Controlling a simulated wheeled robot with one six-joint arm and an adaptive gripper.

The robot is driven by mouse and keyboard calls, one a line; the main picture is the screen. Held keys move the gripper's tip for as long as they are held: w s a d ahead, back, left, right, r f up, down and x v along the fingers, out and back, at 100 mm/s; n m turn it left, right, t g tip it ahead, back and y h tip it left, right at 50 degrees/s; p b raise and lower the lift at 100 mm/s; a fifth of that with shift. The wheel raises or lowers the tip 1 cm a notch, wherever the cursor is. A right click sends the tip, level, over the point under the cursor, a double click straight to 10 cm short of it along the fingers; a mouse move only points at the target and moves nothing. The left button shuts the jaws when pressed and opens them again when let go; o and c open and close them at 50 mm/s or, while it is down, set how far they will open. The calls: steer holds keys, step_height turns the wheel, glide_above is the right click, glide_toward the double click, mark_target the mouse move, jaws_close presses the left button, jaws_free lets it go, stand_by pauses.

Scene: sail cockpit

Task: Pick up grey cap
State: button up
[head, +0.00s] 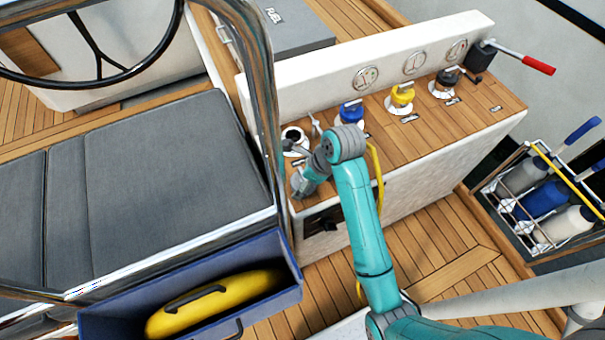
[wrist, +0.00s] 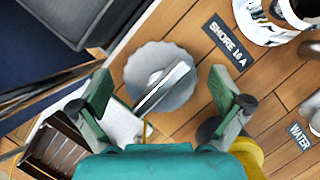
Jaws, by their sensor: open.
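The grey cap (wrist: 160,76) has a scalloped rim and a raised bar across its top. It lies on the wooden console top beside the "SHORE 16 A" label. In the wrist view my gripper (wrist: 160,92) is open, with one finger on each side of the cap and visible gaps to it. Nothing is held. In the head view my gripper (head: 304,183) is low over the near left end of the console, and I cannot clearly separate the cap from it there.
An open white fitting (head: 293,139) is close behind my gripper. Blue (head: 351,112), yellow (head: 401,97) and black (head: 446,84) caps sit along the console. A steel rail (head: 264,110) rises left of my arm. A blue bin (head: 285,296) holds a yellow object.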

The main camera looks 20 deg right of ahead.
steer(key=c, duration=1.3)
